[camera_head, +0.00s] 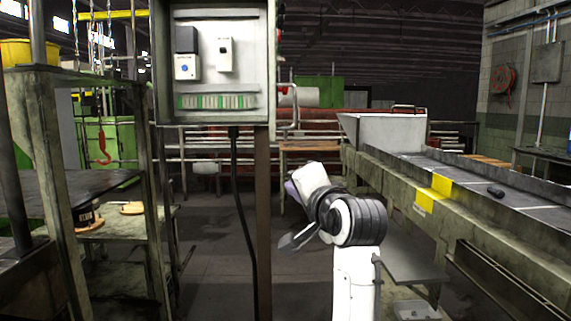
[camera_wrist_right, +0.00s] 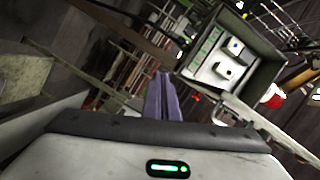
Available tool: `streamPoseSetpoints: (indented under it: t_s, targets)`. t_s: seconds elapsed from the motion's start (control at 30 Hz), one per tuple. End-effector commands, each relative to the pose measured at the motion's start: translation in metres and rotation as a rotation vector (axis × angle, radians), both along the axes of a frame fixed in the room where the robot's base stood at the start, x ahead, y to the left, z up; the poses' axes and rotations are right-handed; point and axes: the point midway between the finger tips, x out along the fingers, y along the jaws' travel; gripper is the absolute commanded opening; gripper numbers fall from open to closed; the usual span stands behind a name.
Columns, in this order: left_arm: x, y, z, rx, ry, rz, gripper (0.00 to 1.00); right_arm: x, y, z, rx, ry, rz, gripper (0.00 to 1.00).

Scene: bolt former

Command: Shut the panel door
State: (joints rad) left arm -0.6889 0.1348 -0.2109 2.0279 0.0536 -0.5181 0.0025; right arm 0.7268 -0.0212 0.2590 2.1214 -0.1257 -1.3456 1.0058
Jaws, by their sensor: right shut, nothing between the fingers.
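The electrical panel box (camera_head: 217,88) stands open on a brown post, left of centre in the head view. Its light interior shows switches and a green terminal strip. The box also shows tilted in the right wrist view (camera_wrist_right: 262,79). I cannot clearly make out the door leaf; no broad door face shows in the head view. My right gripper (camera_head: 293,191) is lower than the box and to its right in the picture. Its purple fingers (camera_wrist_right: 161,85) are together with nothing between them, apart from the box. My left gripper is out of view.
A conveyor (camera_head: 413,182) with yellow markings runs along the right. A metal shelf frame (camera_head: 55,165) stands at the left. A black cable (camera_head: 240,200) hangs under the box beside the brown post (camera_head: 263,210). Dark floor lies open between the frame and post.

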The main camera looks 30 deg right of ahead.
Motion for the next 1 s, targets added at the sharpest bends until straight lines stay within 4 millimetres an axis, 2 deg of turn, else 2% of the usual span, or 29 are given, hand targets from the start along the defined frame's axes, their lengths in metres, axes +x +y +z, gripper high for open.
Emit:
streamPoseSetpoints:
  t_s: [0.03, 0.1, 0.2, 0.3, 0.4, 0.57, 0.93, 1.0]
  targets:
    - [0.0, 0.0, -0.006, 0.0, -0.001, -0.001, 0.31, -0.01, -0.008, 0.028, 0.083, -0.066, -0.019, 0.0]
    - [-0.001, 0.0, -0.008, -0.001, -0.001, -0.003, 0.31, -0.022, -0.016, 0.055, 0.185, -0.125, -0.035, 0.0]
    - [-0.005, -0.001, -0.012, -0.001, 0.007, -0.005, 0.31, -0.036, -0.023, 0.08, 0.291, -0.184, -0.045, 0.0]
    - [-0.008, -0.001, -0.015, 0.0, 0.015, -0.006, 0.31, -0.044, -0.026, 0.094, 0.348, -0.215, -0.048, 0.0]
    - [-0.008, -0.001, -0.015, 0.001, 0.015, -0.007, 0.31, -0.042, -0.029, 0.098, 0.372, -0.224, -0.049, 0.0]
    - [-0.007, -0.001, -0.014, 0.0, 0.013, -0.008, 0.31, -0.022, -0.036, 0.097, 0.371, -0.22, -0.049, 0.0]
    - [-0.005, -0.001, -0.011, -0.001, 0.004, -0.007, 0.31, 0.052, -0.06, 0.098, 0.368, -0.221, -0.049, 0.0]
    - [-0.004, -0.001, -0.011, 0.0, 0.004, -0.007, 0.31, 0.057, -0.046, 0.098, 0.369, -0.222, -0.046, 0.0]
